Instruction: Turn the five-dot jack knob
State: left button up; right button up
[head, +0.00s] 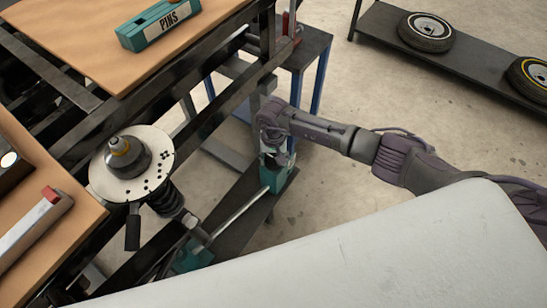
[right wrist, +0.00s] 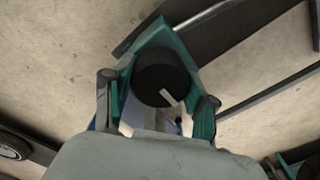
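A teal jack (head: 272,178) stands on a dark beam below the frame, at the middle of the head view. My right gripper (head: 274,152) reaches down to it from the right. In the right wrist view a round black knob (right wrist: 160,78) with a pale pointer bar lies ahead of my right gripper (right wrist: 158,90). The two fingers are apart, one on each side of the knob, with gaps showing beside it. I cannot tell whether they reach down around it. No dot mark on this jack is readable. My left gripper is not in view.
Another teal jack (head: 192,258) sits lower left, with a pale rod running between the two. A white dotted plate (head: 104,181) tops a black spring (head: 168,198). A teal PINS box (head: 150,36) lies on a wooden board. A large pale panel (head: 350,255) fills the front.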

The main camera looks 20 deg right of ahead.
jog(key=c, duration=0.4)
